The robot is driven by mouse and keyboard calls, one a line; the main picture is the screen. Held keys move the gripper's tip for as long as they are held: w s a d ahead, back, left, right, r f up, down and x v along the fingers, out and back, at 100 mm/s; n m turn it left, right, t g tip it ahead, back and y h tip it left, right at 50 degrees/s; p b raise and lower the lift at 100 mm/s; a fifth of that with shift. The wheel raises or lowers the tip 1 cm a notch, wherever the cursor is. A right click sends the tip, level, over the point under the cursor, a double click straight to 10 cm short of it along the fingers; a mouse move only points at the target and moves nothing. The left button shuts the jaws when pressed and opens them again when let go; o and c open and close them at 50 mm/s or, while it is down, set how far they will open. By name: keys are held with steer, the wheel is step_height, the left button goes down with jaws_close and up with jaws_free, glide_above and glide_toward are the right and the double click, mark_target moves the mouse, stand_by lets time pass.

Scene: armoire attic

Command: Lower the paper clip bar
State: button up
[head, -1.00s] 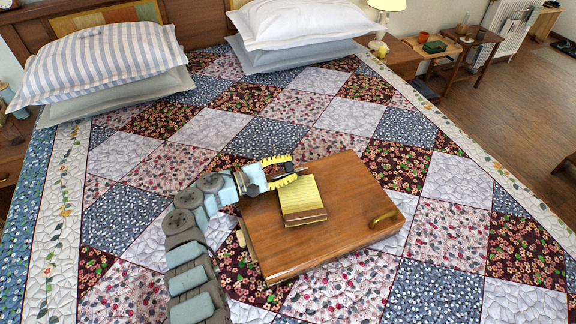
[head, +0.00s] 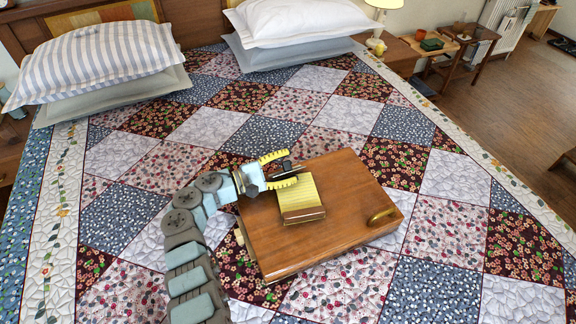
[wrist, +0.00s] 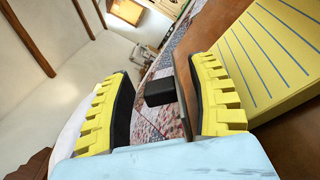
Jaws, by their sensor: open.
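A brown wooden case (head: 350,240) lies on the bed, with a yellow lined paper pad (head: 302,193) on its top. My gripper (head: 291,167) is at the far left edge of the case, beside the pad, with its yellow ridged fingers spread. A dark bar (head: 285,167), which appears to be the paper clip bar, stands up between the fingers. In the wrist view it shows as a thin dark plate (wrist: 185,88) with a black block (wrist: 160,92), close to the right finger; I cannot tell whether they touch. The bar's lower end is hidden.
A patchwork quilt (head: 450,220) lies around the case, with clear room on all sides. Striped and white pillows (head: 100,65) are at the head of the bed. A lamp (head: 378,40) stands beyond.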

steer(key=shift+a, duration=0.1)
steer(key=v, duration=1.1)
steer(key=shift+s+a, duration=0.25)
steer(key=shift+a, duration=0.1)
